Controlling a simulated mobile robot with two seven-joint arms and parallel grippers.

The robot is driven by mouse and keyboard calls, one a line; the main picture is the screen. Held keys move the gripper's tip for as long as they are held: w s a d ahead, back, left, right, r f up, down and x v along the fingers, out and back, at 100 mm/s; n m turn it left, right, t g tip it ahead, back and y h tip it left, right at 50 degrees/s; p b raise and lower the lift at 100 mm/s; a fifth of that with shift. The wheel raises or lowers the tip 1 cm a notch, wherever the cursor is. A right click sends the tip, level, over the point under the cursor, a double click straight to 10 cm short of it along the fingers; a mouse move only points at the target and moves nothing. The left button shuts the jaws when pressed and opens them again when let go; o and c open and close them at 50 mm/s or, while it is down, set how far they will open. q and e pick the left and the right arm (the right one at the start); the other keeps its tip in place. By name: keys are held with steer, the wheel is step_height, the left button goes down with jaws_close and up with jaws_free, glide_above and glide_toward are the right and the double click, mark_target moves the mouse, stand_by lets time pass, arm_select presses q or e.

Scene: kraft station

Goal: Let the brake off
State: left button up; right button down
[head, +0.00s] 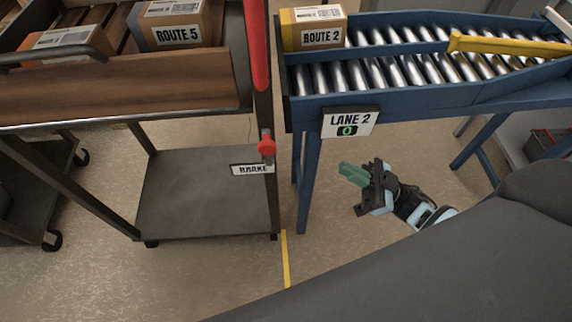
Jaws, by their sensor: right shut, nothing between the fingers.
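The brake is a small red knob (267,146) on a grey metal mount, on the dark upright post of a cart. A white sign (252,169) reading BRAKE is fixed just below it. My right gripper (350,174), with green fingers, is to the right of the knob and a little lower in the picture. It is shut, empty and apart from the knob, with a blue conveyor leg between them in the picture. My left gripper is not in view.
The cart has a wooden side (120,88), a grey lower shelf (205,190) and a tall red bar (257,45). A blue roller conveyor (400,108) with a LANE 2 sign (350,122) stands at right. Boxes sit on both. A yellow line (285,260) marks the floor.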

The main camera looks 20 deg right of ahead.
mark_target(268, 148)
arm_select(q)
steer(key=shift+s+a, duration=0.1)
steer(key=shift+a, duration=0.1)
arm_select(e)
steer(key=n+g, duration=0.1)
steer(key=n+g+y, duration=0.1)
steer(key=shift+s+d+r+g+y, duration=0.1)
steer(key=shift+s+r+g+y, duration=0.1)
steer(key=shift+r+g+y, duration=0.15)
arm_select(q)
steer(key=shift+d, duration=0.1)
arm_select(e)
steer(key=shift+w, duration=0.1)
arm_select(q)
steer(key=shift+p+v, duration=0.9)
steer(key=shift+p, duration=0.1)
arm_select(e)
steer(key=a+f+x, duration=0.1)
steer(key=f+x, duration=0.1)
steer(key=x, duration=1.1)
steer(key=shift+w+a+f, duration=0.2)
steer(key=shift+w+a, duration=0.05)
steer(key=shift+w, duration=0.1)
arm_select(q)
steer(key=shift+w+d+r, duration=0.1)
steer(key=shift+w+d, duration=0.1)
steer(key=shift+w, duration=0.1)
